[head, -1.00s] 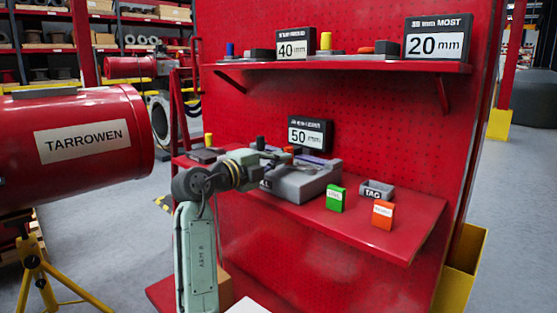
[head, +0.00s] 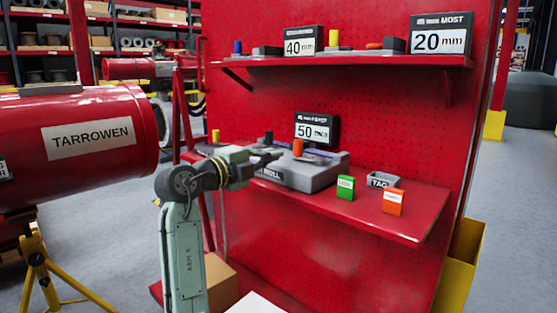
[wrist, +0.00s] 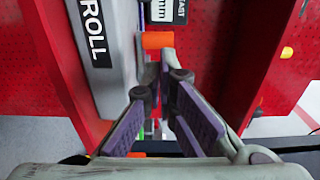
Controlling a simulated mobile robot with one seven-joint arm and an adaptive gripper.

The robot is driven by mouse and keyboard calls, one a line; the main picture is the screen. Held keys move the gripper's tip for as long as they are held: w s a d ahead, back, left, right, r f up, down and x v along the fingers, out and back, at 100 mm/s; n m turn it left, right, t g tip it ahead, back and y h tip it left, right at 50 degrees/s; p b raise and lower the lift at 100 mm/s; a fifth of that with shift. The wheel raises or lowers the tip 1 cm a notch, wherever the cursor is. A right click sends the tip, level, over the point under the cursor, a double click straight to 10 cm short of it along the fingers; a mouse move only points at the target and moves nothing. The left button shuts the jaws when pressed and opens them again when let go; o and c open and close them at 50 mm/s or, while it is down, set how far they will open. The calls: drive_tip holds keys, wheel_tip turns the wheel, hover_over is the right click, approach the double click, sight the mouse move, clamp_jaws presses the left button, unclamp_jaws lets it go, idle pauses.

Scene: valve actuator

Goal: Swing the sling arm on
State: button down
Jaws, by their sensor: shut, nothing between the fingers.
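The grey unit (head: 300,175) with a label ending in "ROLL" sits on the lower red shelf. It also shows at the left of the wrist view (wrist: 118,75). An orange piece (head: 298,147) stands out at its top; in the wrist view an orange cylinder (wrist: 157,40) lies just beyond my fingertips. I cannot tell which part is the sling arm. My gripper (head: 272,155) is at the left end of the grey unit. In the wrist view my gripper (wrist: 165,72) has its tips together and holds nothing. Whether the tips touch the orange cylinder is unclear.
A green block (head: 345,188), an orange block (head: 393,202) and a TAG tray (head: 384,180) stand on the right of the lower shelf (head: 425,215). The upper shelf (head: 350,63) overhangs it.

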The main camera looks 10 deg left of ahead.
drive_tip(key=s+a, duration=0.3)
drive_tip(key=a, duration=0.2)
drive_tip(key=shift+s+b, duration=0.3)
drive_tip(key=shift+b, duration=0.1)
drive_tip(key=shift+d+f, duration=0.1)
